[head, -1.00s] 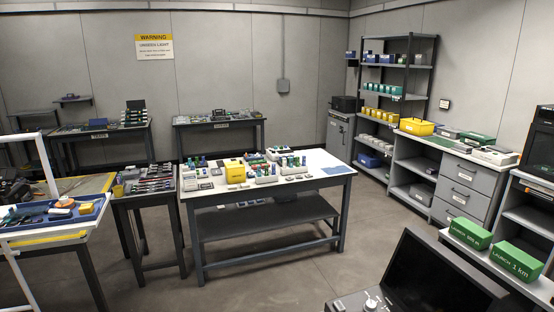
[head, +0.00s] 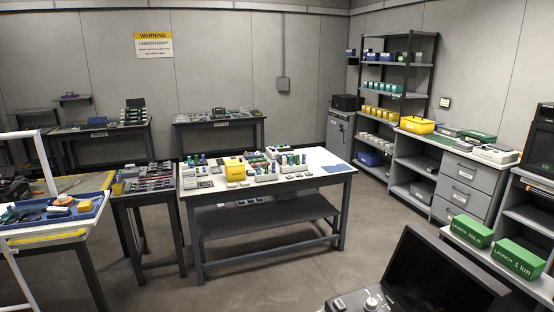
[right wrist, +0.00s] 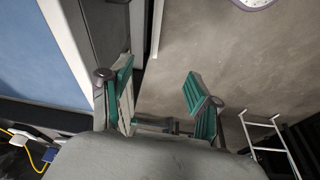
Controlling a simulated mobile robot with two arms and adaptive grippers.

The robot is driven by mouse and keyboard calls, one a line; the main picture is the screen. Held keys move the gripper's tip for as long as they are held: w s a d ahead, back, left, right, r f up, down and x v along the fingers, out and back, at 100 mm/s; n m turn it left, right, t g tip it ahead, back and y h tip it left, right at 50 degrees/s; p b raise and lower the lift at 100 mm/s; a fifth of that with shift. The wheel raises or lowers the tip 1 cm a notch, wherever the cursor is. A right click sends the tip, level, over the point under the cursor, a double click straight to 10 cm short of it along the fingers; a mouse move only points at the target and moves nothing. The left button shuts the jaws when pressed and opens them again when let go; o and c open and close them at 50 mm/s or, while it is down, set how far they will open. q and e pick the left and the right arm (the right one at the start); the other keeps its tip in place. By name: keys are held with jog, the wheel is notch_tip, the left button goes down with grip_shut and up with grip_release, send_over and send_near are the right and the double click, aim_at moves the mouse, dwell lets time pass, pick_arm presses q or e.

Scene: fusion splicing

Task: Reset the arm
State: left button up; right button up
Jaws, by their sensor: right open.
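My right gripper (right wrist: 160,95) shows in the right wrist view. Its two green-padded fingers stand wide apart with nothing between them. Grey wall or floor surface lies beyond the fingers. Neither of my grippers shows in the head view, and my left gripper is in no frame.
Green launch boxes (head: 519,258) sit on a right shelf. A dark screen (head: 440,280) is at the front. Floor between is clear.

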notch_tip(320, 180, down, 13)
jog(key=s+b, duration=0.1)
jog(key=s, duration=0.1)
jog(key=s+d+f+g+b, duration=0.1)
jog(key=s+f, duration=0.8)
jog(key=f, duration=0.2)
jog(key=s+d+f+g+b, duration=0.1)
jog(key=s+d+f, duration=0.1)
jog(key=s+f, duration=0.6)
notch_tip(320, 180, down, 4)
jog(key=shift+s, duration=0.35)
jog(key=shift+d, duration=0.1)
